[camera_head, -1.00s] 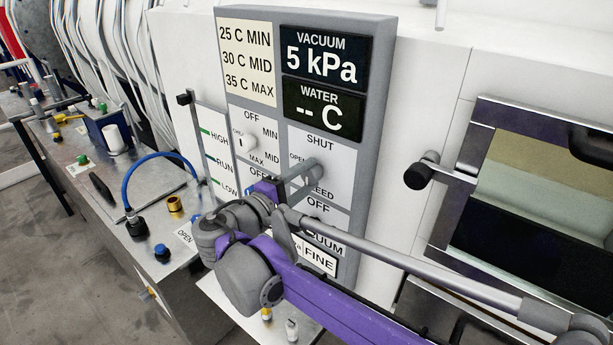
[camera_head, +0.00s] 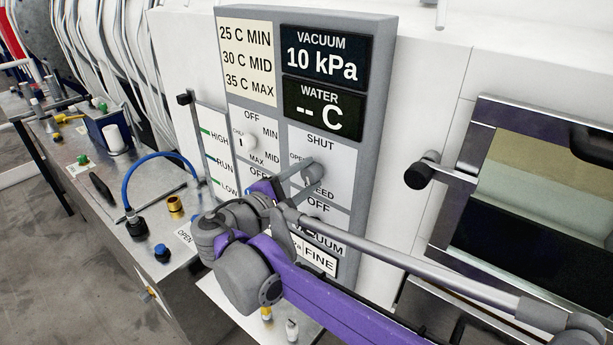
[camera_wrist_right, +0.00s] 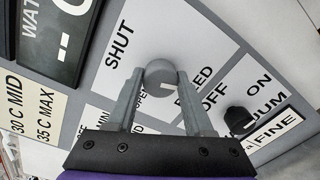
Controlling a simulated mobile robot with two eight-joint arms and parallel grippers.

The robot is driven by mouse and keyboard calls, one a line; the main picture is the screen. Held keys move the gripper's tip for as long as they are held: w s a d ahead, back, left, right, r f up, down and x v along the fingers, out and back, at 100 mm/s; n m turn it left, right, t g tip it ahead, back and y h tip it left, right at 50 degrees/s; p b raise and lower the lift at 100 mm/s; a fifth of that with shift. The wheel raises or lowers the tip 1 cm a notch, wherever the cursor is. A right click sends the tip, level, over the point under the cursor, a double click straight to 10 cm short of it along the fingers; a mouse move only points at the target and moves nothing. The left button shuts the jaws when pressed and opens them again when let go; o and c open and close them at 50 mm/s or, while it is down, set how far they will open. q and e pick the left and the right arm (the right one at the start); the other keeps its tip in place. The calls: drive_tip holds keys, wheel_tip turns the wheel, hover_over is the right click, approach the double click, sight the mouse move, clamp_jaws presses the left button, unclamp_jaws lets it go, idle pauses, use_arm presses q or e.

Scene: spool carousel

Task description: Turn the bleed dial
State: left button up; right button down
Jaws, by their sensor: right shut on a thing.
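The bleed dial (camera_head: 314,171) is a round grey knob on the control panel, below the SHUT label. The vacuum display (camera_head: 323,65) reads 10 kPa. My purple right arm hides part of the panel's lower area. My left gripper is not in view.
A white chiller knob (camera_head: 248,142) sits left of the bleed dial. A black knob (camera_wrist_right: 238,118) is beside the fingers. A black-ended handle (camera_head: 420,176) and a window (camera_head: 550,190) stand to the right. A metal bench (camera_head: 110,190) with a blue hose is at left.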

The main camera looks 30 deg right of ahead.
drive_tip(key=shift+c, duration=1.4)
unclamp_jaws()
drive_tip(key=shift+a, duration=0.1)
drive_tip(key=b+v, duration=0.1)
drive_tip(key=v, duration=0.9)
drive_tip(key=shift+s+a, duration=0.2)
drive_tip(key=shift+a, duration=0.05)
